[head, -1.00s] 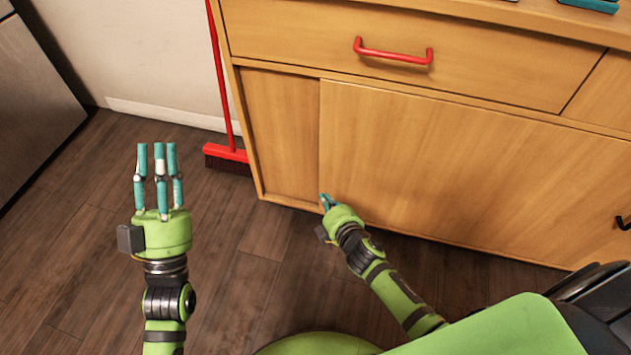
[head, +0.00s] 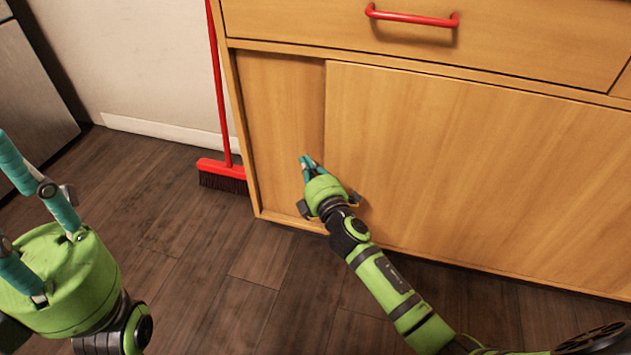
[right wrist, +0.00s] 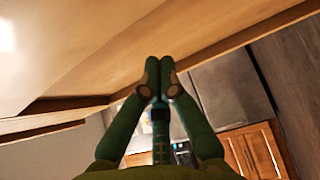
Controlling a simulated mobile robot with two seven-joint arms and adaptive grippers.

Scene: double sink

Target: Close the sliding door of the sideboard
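The wooden sideboard (head: 560,81) fills the right of the head view. Its large sliding door panel (head: 460,165) has its left edge a little left of the picture's middle. A narrower, recessed-looking panel (head: 281,110) shows left of that edge. My right gripper (head: 307,162) is in front of the lower part of the narrow panel, just left of the door's edge; contact cannot be told. In the right wrist view its fingertips (right wrist: 158,63) are together beneath a wooden surface, with nothing seen between them. My left gripper (head: 25,215) is open, partly cut off at the left edge.
A red broom (head: 222,166) stands against the wall at the sideboard's left end. A drawer with a red handle (head: 412,17) is above the door. A grey appliance (head: 38,90) is at the far left. The dark wooden floor (head: 190,235) between is clear.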

